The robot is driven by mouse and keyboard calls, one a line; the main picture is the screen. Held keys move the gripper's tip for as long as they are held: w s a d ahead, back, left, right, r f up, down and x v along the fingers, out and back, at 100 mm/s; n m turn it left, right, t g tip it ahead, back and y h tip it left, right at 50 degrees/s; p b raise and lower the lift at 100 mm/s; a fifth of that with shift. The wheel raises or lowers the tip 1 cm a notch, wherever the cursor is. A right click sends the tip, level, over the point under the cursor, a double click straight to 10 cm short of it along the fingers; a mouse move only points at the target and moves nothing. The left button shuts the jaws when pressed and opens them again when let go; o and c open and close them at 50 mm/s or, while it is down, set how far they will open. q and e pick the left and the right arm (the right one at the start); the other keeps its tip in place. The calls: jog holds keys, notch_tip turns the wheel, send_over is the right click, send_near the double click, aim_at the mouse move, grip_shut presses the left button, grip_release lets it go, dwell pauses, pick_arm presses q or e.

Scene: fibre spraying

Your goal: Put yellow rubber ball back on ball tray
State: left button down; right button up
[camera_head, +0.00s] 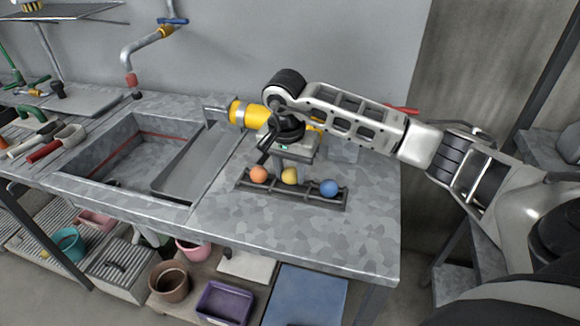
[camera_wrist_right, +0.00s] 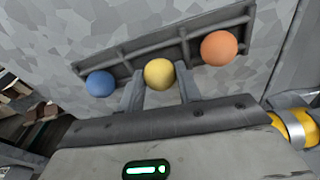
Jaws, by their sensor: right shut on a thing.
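The yellow ball (camera_head: 289,175) is in the middle of the dark ball tray (camera_head: 300,196), between an orange ball (camera_head: 258,174) and a blue ball (camera_head: 329,187). My right gripper (camera_head: 284,165) reaches down over the tray from behind. In the right wrist view my right gripper (camera_wrist_right: 158,92) has its two fingers on either side of the yellow ball (camera_wrist_right: 158,73), shut on it. The ball sits over the tray's middle section; whether it rests on the tray or just above cannot be told. My left gripper is not in view.
A sink (camera_head: 130,160) with a metal drainer (camera_head: 190,160) is left of the tray. The grey counter (camera_head: 300,235) in front of the tray is clear. Bowls and bins stand on a shelf below.

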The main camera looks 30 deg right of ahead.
aim_at(287, 176)
jog(key=shift+f, duration=0.1)
jog(key=shift+f+b, duration=0.25)
jog(key=shift+b, duration=0.1)
jog(key=o, duration=1)
jog(key=shift+o, duration=0.2)
jog(key=shift+r+p, duration=0.3)
jog(key=shift+r, duration=0.35)
notch_tip(287, 176, up, 11)
jog(key=a+b, duration=0.1)
jog(key=shift+s, duration=0.45)
